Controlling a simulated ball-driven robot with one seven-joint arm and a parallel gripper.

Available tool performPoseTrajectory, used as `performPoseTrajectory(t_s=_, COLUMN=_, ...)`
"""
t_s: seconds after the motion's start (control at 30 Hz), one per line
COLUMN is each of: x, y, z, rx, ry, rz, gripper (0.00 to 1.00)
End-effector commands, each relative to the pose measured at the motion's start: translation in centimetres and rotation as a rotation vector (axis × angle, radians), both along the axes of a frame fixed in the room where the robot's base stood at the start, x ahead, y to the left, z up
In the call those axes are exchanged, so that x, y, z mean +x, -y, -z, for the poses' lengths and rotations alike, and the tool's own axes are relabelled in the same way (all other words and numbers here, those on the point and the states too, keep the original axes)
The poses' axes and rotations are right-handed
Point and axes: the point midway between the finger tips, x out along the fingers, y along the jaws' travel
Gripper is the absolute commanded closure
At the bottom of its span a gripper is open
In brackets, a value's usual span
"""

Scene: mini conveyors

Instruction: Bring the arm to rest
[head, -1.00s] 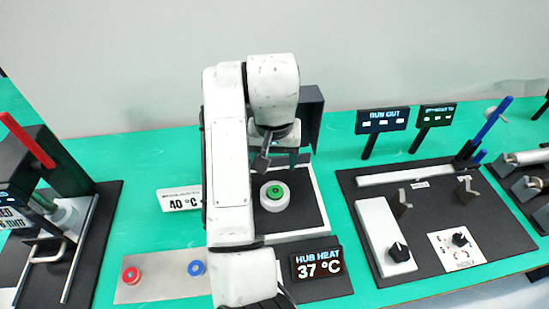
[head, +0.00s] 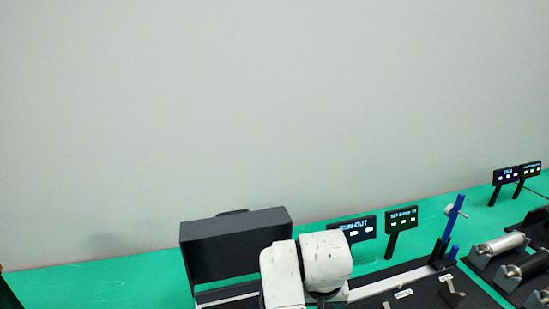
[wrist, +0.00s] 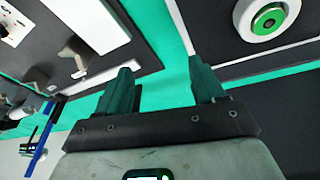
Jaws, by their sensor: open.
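My gripper (wrist: 166,84) shows in the wrist view with its two dark fingers apart and nothing between them. It is over the green bench (wrist: 166,40), between a black board on the left and a dark station on the right. In the head view my white arm shows at the bottom middle, in front of a dark box-shaped hood (head: 235,248); the gripper itself is out of that frame.
A white round piece with a green centre (wrist: 268,18) sits on the station at the upper right. Small display signs (head: 402,218), a blue post (head: 450,228) and metal rollers (head: 502,244) stand right of my arm. The wall behind is bare.

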Motion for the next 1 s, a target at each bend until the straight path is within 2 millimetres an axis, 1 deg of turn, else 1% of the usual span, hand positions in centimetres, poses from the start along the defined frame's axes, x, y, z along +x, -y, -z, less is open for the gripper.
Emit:
performPoseTrajectory(t_s=0.03, x=-0.8, y=3.1, z=1.2, rx=-0.020, ry=0.021, rz=0.015, gripper=0.31)
performPoseTrajectory(t_s=0.1, x=-1.9, y=6.3, z=2.5, rx=-0.036, ry=0.049, rz=0.019, gripper=0.31)
performPoseTrajectory(t_s=0.17, x=-3.2, y=8.7, z=3.5, rx=-0.047, ry=0.070, rz=0.020, gripper=0.31)
performPoseTrajectory(t_s=0.2, x=-4.2, y=10.1, z=4.1, rx=-0.051, ry=0.082, rz=0.020, gripper=0.31)
performPoseTrajectory(t_s=0.27, x=-5.8, y=12.1, z=5.0, rx=-0.056, ry=0.100, rz=0.016, gripper=0.31)
performPoseTrajectory(t_s=0.3, x=-7.1, y=13.3, z=5.6, rx=-0.057, ry=0.107, rz=0.014, gripper=0.31)
performPoseTrajectory(t_s=0.37, x=-8.9, y=14.7, z=6.4, rx=-0.056, ry=0.120, rz=0.007, gripper=0.31)
performPoseTrajectory(t_s=0.4, x=-10.2, y=15.4, z=6.8, rx=-0.052, ry=0.127, rz=0.003, gripper=0.31)
performPoseTrajectory(t_s=0.5, x=-13.2, y=16.6, z=7.7, rx=-0.035, ry=0.139, rz=-0.006, gripper=0.31)
performPoseTrajectory(t_s=0.6, x=-16.1, y=17.3, z=8.3, rx=-0.014, ry=0.151, rz=-0.014, gripper=0.31)
performPoseTrajectory(t_s=0.77, x=-20.5, y=17.4, z=8.8, rx=0.034, ry=0.165, rz=-0.021, gripper=0.31)
performPoseTrajectory(t_s=0.9, x=-24.2, y=16.8, z=8.9, rx=0.085, ry=0.172, rz=-0.019, gripper=0.31)
performPoseTrajectory(t_s=0.93, x=-25.3, y=17.0, z=10.0, rx=0.081, ry=0.120, rz=-0.012, gripper=0.31)
performPoseTrajectory(t_s=1.0, x=-27.7, y=17.3, z=11.6, rx=0.078, ry=0.033, rz=0.005, gripper=0.31)
